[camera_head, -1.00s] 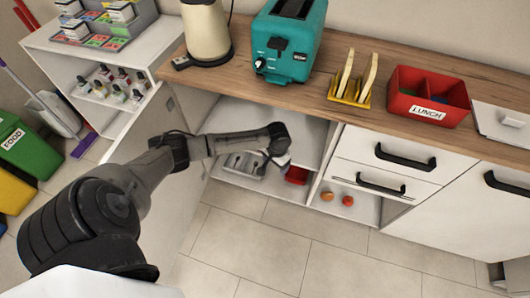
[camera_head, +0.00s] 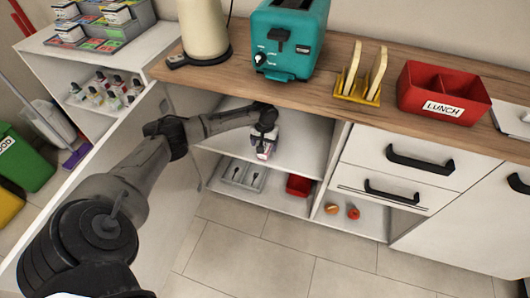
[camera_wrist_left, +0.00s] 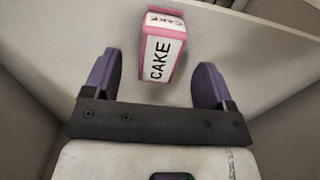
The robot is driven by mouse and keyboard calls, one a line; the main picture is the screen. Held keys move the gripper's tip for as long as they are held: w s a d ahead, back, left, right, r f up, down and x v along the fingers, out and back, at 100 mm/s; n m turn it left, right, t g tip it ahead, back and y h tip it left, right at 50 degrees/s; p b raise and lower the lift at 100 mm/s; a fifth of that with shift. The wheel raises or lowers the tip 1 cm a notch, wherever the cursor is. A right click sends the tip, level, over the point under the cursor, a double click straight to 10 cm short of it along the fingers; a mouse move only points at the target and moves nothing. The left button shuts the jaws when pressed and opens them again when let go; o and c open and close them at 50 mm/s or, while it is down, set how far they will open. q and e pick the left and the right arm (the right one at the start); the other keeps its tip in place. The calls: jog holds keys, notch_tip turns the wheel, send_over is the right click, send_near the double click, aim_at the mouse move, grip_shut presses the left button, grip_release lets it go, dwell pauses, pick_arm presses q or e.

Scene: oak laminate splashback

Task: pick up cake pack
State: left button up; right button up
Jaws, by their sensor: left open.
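The cake pack (camera_wrist_left: 163,50) is a pink and white carton lettered CAKE. In the left wrist view it stands just ahead of my left gripper, in line with the gap between the fingers and slightly turned. My left gripper (camera_wrist_left: 155,80) is open and empty, with its purple fingers apart and not touching the pack. My right gripper is not in view.
Below are a grey cutlery tray (camera_head: 242,175) and a red box (camera_head: 299,186). The wooden counter (camera_head: 330,100) overhead holds a teal toaster (camera_head: 288,40), a kettle (camera_head: 203,30), a toast rack (camera_head: 358,90) and a red lunch box (camera_head: 440,95).

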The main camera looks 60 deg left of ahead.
pick_arm(q)
notch_tip(320, 180, down, 4)
jog(key=shift+s+r+b, duration=0.15)
jog(key=shift+r+b, duration=0.05)
jog(key=shift+b, duration=0.95)
jog(key=shift+d, duration=0.1)
jog(key=shift+c, duration=0.4)
jog(key=c, duration=0.9)
jog(key=shift+r, duration=0.1)
jog(key=shift+c, duration=0.2)
